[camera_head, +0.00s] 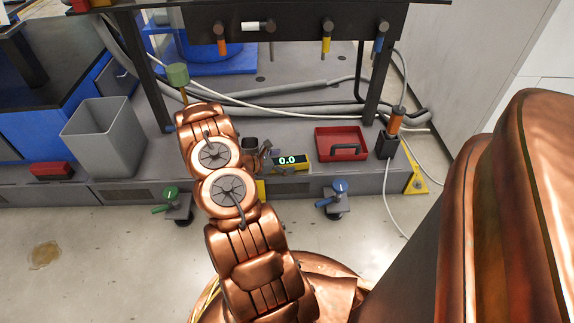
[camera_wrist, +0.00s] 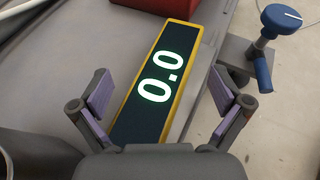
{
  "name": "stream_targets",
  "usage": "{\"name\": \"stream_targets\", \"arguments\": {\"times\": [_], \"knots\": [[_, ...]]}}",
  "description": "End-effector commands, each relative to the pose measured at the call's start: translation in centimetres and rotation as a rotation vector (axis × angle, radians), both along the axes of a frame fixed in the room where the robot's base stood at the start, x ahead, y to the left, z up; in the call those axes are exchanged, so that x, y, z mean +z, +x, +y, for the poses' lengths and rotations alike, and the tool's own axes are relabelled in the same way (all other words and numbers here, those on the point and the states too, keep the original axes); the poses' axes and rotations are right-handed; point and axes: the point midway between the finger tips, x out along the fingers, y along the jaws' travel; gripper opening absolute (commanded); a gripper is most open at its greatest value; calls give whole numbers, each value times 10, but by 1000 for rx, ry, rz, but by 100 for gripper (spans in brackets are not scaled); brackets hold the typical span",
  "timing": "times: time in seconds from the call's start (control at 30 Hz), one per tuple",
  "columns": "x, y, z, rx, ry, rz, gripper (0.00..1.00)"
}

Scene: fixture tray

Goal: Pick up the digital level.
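The digital level (camera_head: 289,162) is a yellow-edged bar with a dark face showing a bright 0.0. It lies on the grey platform, left of the red tray. In the wrist view the digital level (camera_wrist: 160,75) runs diagonally up from between my fingers. My gripper (camera_wrist: 160,96) is open, with one purple-padded finger on each side of the level's near end. Gaps show between the pads and the level, and it appears not to be held. In the head view my gripper (camera_head: 262,152) is small and partly hidden by my arm at the level's left end.
A red tray (camera_head: 341,134) with a dark handle-like object sits right of the level. A blue-handled clamp (camera_head: 338,188) stands at the platform's front edge. A grey bin (camera_head: 82,140) is at left. Cables and a dark overhead frame are behind.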

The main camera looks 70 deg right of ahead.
Motion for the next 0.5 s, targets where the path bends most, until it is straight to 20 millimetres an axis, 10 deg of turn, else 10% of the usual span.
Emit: {"name": "stream_targets", "arguments": {"times": [0.5], "knots": [[-1,0,1,0,1,0,47]]}}
